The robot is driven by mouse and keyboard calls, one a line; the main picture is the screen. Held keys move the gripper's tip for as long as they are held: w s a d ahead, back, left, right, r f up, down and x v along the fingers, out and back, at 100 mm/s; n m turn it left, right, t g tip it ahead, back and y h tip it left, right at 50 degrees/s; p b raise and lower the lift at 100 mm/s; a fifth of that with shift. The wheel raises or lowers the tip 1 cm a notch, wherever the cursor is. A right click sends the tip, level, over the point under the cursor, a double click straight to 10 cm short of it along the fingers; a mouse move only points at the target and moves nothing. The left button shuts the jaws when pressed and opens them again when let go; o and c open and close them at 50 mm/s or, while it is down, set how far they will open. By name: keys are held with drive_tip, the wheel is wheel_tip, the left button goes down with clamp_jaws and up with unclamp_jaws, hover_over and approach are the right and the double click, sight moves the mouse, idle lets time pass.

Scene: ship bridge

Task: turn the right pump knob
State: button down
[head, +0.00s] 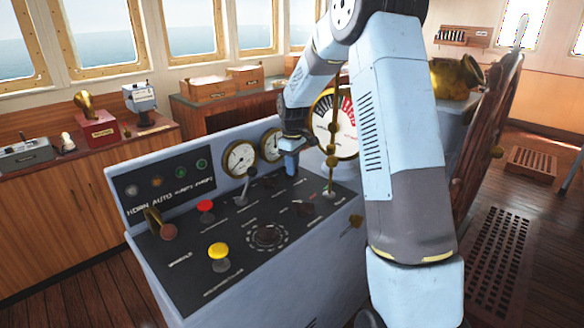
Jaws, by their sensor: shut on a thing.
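The control console (215,262) stands in the middle of the head view, with a sloping dark top. My arm reaches over its right side. My gripper (291,170) points down at the far part of the console top, below and between the round gauges. It is shut on a small knob there, which I take to be the right pump knob. The fingers hide most of this knob, so I cannot tell how far it is turned.
Near my gripper are a black-knobbed lever (249,175), two small gauges and a large red-marked dial (333,122) with a brass lever. A red button (205,206), a yellow button (219,252) and a round dial (268,236) sit nearer. A wooden wheel (488,150) stands right.

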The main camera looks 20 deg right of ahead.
drive_tip(key=shift+w+d+n, duration=0.1)
drive_tip(key=shift+d+n, duration=0.05)
drive_tip(key=shift+n, duration=1.45)
drive_tip(key=c, duration=1.1)
unclamp_jaws()
drive_tip(key=shift+c, duration=0.2)
wheel_tip(320, 180, up, 14)
drive_tip(key=shift+f, duration=0.15)
